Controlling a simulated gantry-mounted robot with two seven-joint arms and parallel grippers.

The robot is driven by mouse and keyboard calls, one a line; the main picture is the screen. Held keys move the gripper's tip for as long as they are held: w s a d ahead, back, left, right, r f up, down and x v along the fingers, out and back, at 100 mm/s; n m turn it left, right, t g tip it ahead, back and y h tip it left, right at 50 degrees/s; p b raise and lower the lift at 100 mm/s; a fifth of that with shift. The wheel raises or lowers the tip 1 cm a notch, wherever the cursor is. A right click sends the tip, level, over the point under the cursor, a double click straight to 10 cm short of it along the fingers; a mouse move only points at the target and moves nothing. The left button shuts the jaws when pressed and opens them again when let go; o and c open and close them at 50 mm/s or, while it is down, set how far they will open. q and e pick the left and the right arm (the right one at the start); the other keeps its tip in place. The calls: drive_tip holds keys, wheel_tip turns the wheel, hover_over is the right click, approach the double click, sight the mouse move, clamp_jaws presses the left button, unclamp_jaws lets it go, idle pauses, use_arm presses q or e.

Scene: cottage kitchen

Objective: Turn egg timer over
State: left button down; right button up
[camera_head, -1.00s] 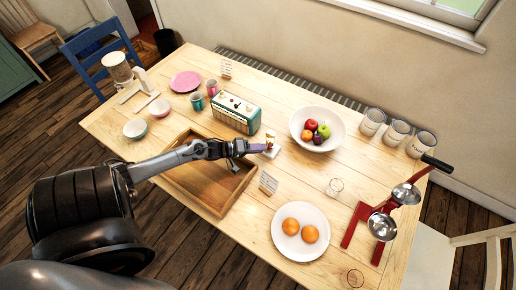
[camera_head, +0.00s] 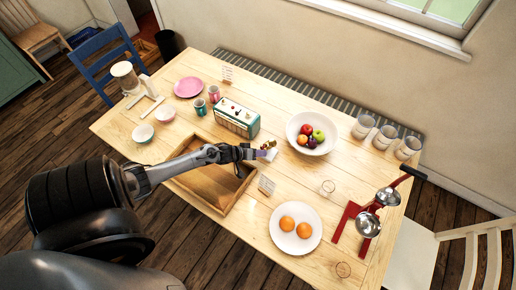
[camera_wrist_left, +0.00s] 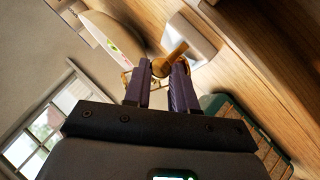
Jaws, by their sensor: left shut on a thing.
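My left gripper (camera_head: 260,153) is over the table between the radio and the fruit bowl. In the left wrist view its two dark fingers (camera_wrist_left: 158,88) are closed on a small brass-coloured thing, which I take to be the egg timer (camera_wrist_left: 172,60). The timer also shows in the head view as a small golden shape (camera_head: 268,145) at the fingertips. It looks tilted, and the fingers hide part of it. A small white block or pad (camera_head: 271,156) lies on the table just below it. My right gripper is not in view.
The fruit bowl (camera_head: 294,134) stands close to the right, the teal radio (camera_head: 237,118) to the left. A wooden tray (camera_head: 222,213) lies under my arm. A small card (camera_head: 266,185), a plate of oranges (camera_head: 274,228) and a red stand (camera_head: 345,222) are nearer the front.

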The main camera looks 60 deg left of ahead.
use_arm(q)
drive_tip(key=shift+w+d+r+m+g+y+p, duration=0.1)
drive_tip(key=shift+m+g+y+p, duration=0.2)
drive_tip(key=shift+y+p, duration=0.3)
drive_tip(key=c, duration=0.9)
unclamp_jaws()
drive_tip(key=shift+p+v, duration=0.9)
drive_tip(key=shift+v, duration=4.5)
